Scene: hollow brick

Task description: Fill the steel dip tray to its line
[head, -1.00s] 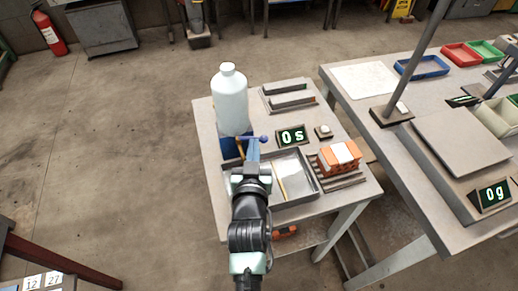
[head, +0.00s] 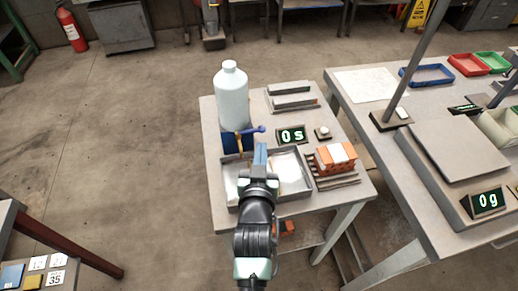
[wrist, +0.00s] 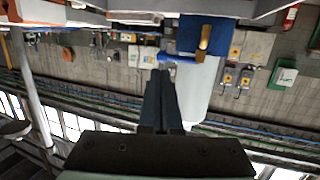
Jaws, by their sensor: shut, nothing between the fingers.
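A steel dip tray (head: 294,174) lies on the small table, partly hidden behind my arm. Its floor shows whitish patches; I cannot tell liquid from glare. A large white bottle (head: 231,95) stands behind it on a blue block (head: 229,143), with a brass spout and a blue lever (head: 250,130) pointing right. My gripper (head: 260,148) is shut and empty, its fingertips just in front of the lever's end. The wrist view is upside down: my shut fingers (wrist: 162,85) point toward the blue lever (wrist: 180,58), beside the brass spout (wrist: 204,38) and bottle (wrist: 199,88). Contact is unclear.
A display (head: 291,135) reads 0 s. Orange hollow bricks (head: 334,158) sit on a rack right of the tray. Grey bars (head: 292,95) lie at the table's back. The neighbouring bench (head: 410,170) holds a scale reading 0 g (head: 487,202).

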